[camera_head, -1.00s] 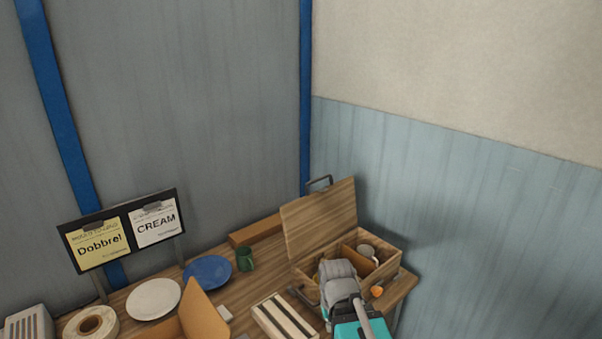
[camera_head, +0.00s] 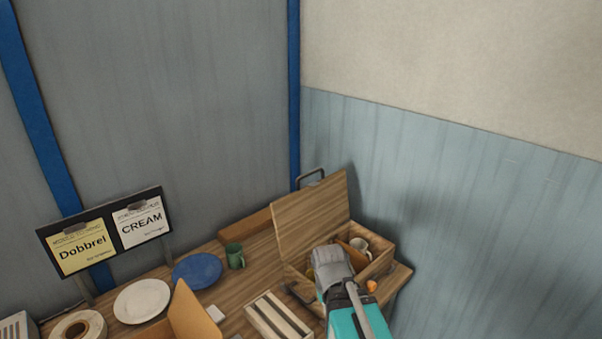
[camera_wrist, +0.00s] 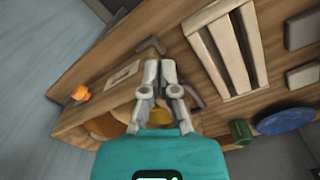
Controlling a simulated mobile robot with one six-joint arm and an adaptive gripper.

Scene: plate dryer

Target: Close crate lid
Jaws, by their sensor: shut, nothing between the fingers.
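The wooden crate (camera_head: 379,265) stands at the right end of the table. Its lid (camera_head: 312,217) is raised, standing up along the crate's back left side. In the head view my wrist covers the front of the crate and hides the fingertips.
A slatted wooden rack (camera_head: 277,318), a green mug (camera_head: 234,256), a blue plate (camera_head: 197,270) and a white plate (camera_head: 142,301) lie left of the crate. A small orange object (camera_head: 371,286) sits at the crate's front. A wall stands close on the right.

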